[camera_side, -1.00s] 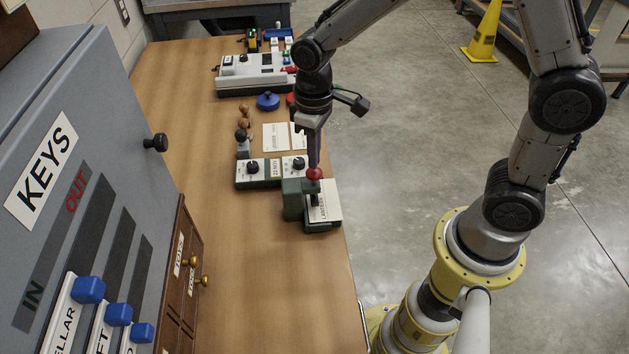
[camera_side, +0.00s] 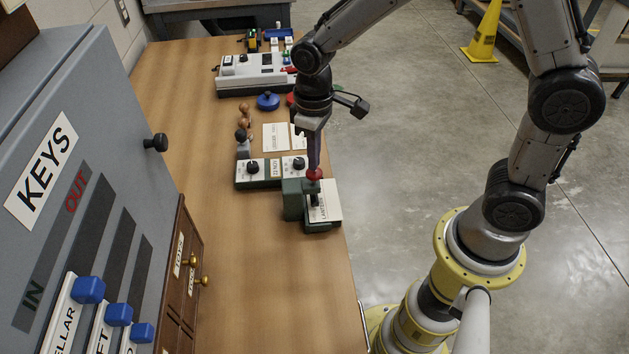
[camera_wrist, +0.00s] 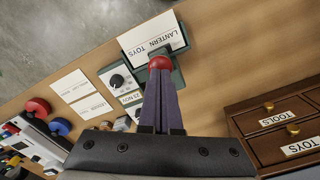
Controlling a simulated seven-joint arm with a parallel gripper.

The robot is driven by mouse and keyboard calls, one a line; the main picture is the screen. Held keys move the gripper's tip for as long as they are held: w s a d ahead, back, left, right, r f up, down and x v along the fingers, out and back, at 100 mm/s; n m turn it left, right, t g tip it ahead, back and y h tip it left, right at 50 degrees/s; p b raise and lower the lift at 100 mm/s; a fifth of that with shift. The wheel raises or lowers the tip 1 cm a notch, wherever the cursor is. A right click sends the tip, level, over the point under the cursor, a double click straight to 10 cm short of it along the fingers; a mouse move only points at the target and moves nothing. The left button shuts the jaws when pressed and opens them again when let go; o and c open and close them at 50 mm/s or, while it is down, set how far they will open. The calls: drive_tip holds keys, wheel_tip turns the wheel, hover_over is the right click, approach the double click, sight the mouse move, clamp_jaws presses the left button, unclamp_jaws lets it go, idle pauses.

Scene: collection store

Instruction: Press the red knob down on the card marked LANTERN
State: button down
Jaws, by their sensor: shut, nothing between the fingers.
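The red knob (camera_side: 314,173) tops a dark green stamping device (camera_side: 293,199) at the table's right edge. A white card (camera_side: 326,203) lies in the device, under its arm. In the wrist view the card (camera_wrist: 152,35) reads LANTERN, with TOYS under it, and the red knob (camera_wrist: 159,62) shows just past my fingertips. My gripper (camera_side: 314,166) points down, shut and empty, with its tips at the top of the knob. In the wrist view my gripper (camera_wrist: 160,72) overlaps the knob's near edge; the exact contact is hidden.
A dial box (camera_side: 272,172) stands just behind the device. Loose cards (camera_side: 276,136), a blue-knobbed stamp (camera_side: 268,101) and a pale switch panel (camera_side: 252,73) are farther back. The KEYS cabinet (camera_side: 90,150) and small drawers (camera_side: 183,262) stand at left. The table front is clear.

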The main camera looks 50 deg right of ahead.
drive_tip(key=shift+f, duration=1.55)
drive_tip(key=shift+r, duration=4.05)
